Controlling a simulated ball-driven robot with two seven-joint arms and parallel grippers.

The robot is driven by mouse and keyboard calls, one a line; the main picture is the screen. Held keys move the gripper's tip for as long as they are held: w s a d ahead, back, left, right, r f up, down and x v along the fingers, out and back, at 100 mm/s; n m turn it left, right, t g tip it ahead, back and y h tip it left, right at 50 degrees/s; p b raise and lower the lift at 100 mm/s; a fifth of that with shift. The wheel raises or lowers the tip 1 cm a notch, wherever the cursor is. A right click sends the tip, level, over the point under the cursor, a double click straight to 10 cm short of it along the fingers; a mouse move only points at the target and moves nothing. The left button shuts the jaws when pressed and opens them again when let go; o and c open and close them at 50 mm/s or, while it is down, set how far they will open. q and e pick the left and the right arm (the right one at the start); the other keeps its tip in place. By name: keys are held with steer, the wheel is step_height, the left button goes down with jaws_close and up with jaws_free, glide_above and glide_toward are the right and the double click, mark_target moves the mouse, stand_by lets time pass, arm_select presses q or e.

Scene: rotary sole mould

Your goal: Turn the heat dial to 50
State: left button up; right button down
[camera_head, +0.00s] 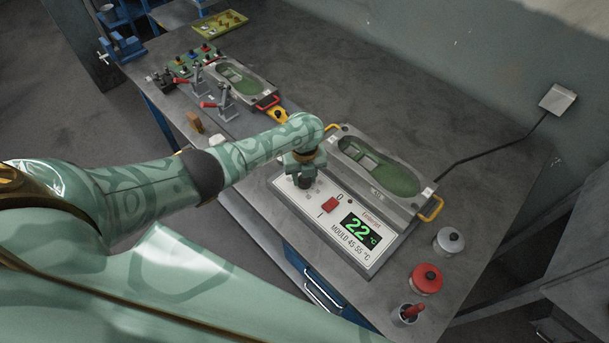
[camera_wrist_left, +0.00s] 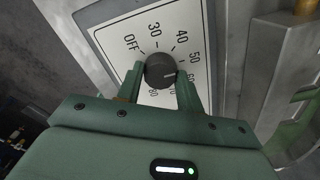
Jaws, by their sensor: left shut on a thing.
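The heat dial (camera_wrist_left: 160,71) is a round black knob on a white scale plate (camera_wrist_left: 112,42) with OFF and numbers from 30 upward around it. A pale line on the knob points right, about between the 50 and 60 marks; I cannot tell exactly where. My left gripper (camera_wrist_left: 160,76) is shut on the dial, one finger on each side. In the head view the left gripper (camera_head: 303,180) is over the panel's upper left end and hides the dial. The panel's green display (camera_head: 360,231) reads 22 °C. My right gripper is not in view.
A red switch (camera_head: 329,204) marked 0 and I sits between dial and display. A mould with a green sole (camera_head: 400,183) and yellow handles lies behind the panel. A red-lidded pot (camera_head: 426,278) and grey pot (camera_head: 448,240) stand at right. A second mould (camera_head: 240,77) lies farther left.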

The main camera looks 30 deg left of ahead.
arm_select(q)
steer(key=o, duration=1)
step_height(320, 180, up, 16)
steer(key=p, duration=0.6)
steer(key=shift+r, duration=0.1)
